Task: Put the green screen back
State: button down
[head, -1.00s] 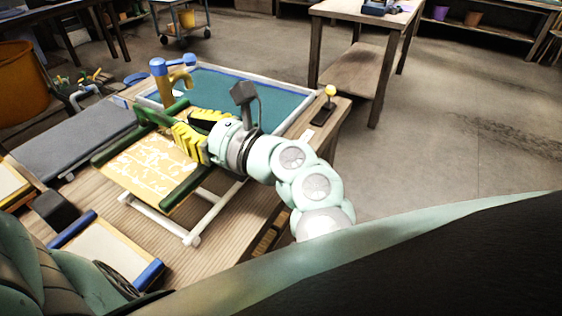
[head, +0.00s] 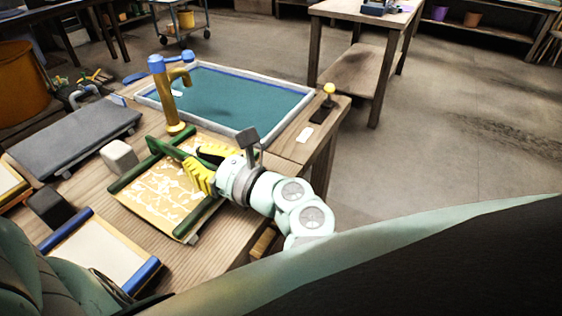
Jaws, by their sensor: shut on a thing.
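The green screen (head: 160,192) has a tan panel with white patches between green side bars. It lies over the wooden bench (head: 95,172) in the middle of the head view. My gripper (head: 192,157), with yellow fingers, comes from the right and is shut on the green screen at its far green bar. The white frame under the screen is almost wholly hidden; one grey-white end (head: 193,238) shows at the near corner. I cannot tell whether the screen fully rests on it.
A teal-filled basin (head: 240,100) and a brass tap (head: 170,95) stand just behind. A pale block (head: 119,158) is beside the screen's left bar. A blue-barred screen (head: 105,250) lies at front left, a grey padded board (head: 75,135) at back left. Floor is clear at right.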

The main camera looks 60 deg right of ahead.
jog(key=shift+f, duration=0.15)
jog(key=c, duration=1.1)
grip_release()
jog(key=shift+c, duration=0.2)
jog(key=shift+r, duration=0.3)
jog(key=s, duration=0.7)
jog(key=s+b, duration=0.1)
jog(key=s, duration=0.2)
jog(key=shift+s+d+f, duration=0.1)
jog(key=shift+s+d, duration=0.2)
jog(key=shift+d, duration=0.1)
jog(key=shift+s, duration=0.75)
